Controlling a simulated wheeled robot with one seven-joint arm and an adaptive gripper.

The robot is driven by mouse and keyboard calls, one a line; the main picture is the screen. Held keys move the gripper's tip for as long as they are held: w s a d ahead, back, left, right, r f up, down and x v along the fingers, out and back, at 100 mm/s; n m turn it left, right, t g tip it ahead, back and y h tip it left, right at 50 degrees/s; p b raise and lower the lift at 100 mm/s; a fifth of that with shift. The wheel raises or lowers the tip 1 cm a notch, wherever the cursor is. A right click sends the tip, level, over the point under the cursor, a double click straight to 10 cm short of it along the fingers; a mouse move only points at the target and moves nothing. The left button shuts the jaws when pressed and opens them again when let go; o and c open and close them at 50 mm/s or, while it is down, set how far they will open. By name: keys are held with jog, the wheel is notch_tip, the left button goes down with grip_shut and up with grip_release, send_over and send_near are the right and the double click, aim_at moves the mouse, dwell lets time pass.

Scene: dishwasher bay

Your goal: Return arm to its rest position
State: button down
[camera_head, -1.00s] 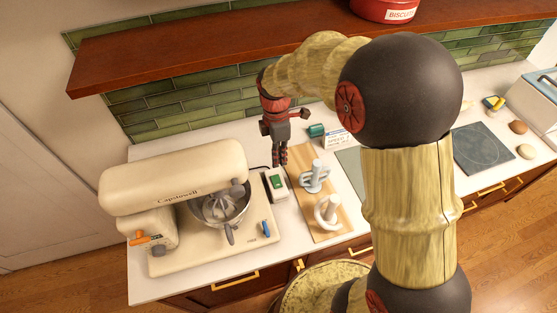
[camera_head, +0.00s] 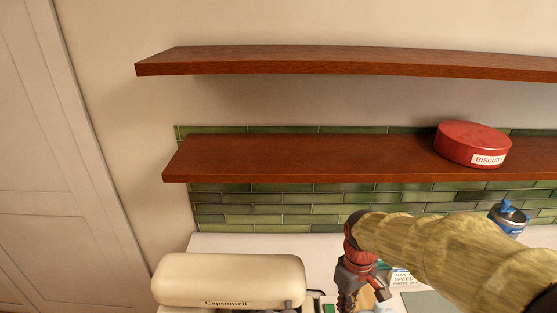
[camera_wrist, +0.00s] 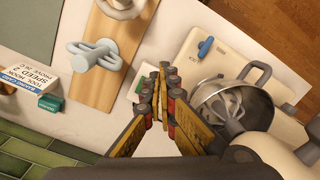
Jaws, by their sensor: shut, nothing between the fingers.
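My arm reaches in from the lower right of the head view, and my gripper (camera_head: 347,300) hangs down at its end over the counter. In the wrist view my gripper (camera_wrist: 163,88) is shut with its fingertips together and nothing between them. It hangs between the cream stand mixer's base (camera_wrist: 213,52) and a wooden board (camera_wrist: 90,82). The fingers touch no object that I can make out. In the head view the cream mixer (camera_head: 228,281) is just left of my gripper.
A white hook-shaped attachment (camera_wrist: 103,56) is on the board. A steel bowl (camera_wrist: 255,108) sits at the mixer. A printed card (camera_wrist: 32,72) lies beside the board. Above are a lower shelf (camera_head: 300,158) with a red biscuit tin (camera_head: 470,140) and an upper shelf (camera_head: 330,62).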

jog(key=s+r+m+t+b, duration=0.2)
jog(key=s+m+t+b, duration=0.1)
jog(key=s+b, duration=0.2)
jog(key=s+d+r+m+t+b, duration=0.1)
jog(key=s+r+m+t+b, duration=0.1)
jog(key=s+b, duration=0.3)
jog(key=shift+s+d+r+m+t, duration=0.2)
jog(key=shift+s+m+t, duration=0.35)
jog(key=shift+s, duration=0.65)
